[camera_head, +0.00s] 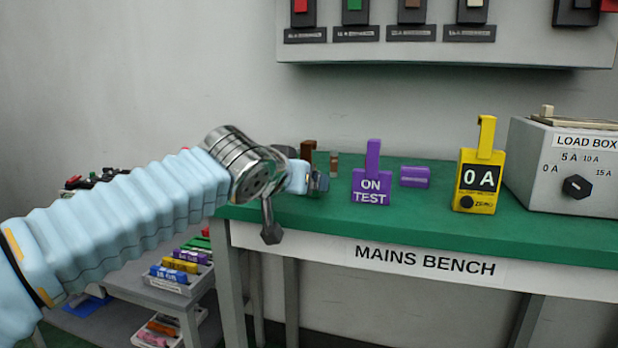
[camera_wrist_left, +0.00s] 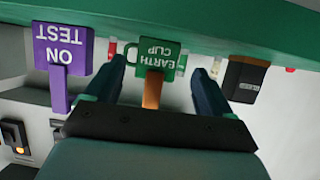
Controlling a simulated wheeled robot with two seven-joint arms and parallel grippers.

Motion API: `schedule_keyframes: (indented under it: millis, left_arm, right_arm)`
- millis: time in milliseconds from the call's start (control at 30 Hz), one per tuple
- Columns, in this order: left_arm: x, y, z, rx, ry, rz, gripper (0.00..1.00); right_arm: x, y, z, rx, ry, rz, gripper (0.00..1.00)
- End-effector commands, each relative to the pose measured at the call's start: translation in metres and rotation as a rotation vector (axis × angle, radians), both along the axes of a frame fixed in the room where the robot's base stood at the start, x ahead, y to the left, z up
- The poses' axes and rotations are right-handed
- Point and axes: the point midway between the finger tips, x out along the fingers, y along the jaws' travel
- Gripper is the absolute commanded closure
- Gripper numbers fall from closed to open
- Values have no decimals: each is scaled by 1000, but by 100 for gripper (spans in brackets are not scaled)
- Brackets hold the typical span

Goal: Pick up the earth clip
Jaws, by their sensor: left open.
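The earth clip (camera_wrist_left: 158,58) is a green tag lettered EARTH CLIP with a copper-brown stem, seen upside down in the left wrist view. It stands between the two fingers of my left gripper (camera_wrist_left: 158,72), which is open; I cannot tell whether either finger touches it. In the head view my left gripper (camera_head: 318,183) is over the left end of the green bench, and I cannot clearly make out the clip there. My right gripper is not in view.
A purple ON TEST tag (camera_head: 371,185) stands close right of the gripper, with a purple block (camera_head: 415,177) beyond. A yellow meter (camera_head: 479,180) and load box (camera_head: 570,170) stand farther right on the bench (camera_head: 330,214). A dark block (camera_wrist_left: 245,80) stands beside the clip.

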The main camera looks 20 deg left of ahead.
Motion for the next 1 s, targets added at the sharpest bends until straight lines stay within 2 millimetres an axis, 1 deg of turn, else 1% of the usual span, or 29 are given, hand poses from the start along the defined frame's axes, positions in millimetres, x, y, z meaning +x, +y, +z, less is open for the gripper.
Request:
schedule_keyframes:
  millis: [167, 333, 433, 533, 733, 1000]
  left_arm:
    - [14, -2, -5, 0, 0, -1, 17]
    - [40, -8, -12, -2, 2, -1, 17]
    - [52, -9, -17, -2, 1, 0, 17]
    - [58, -9, -19, -1, 0, 0, 17]
    - [58, -9, -19, 0, -1, 0, 17]
    - [58, -9, -19, 0, -1, 0, 58]
  right_arm:
    - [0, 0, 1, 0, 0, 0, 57]
    - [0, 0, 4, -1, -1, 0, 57]
    - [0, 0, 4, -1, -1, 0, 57]
    - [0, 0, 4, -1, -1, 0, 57]
    - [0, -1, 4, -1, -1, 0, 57]
    - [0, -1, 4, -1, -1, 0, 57]
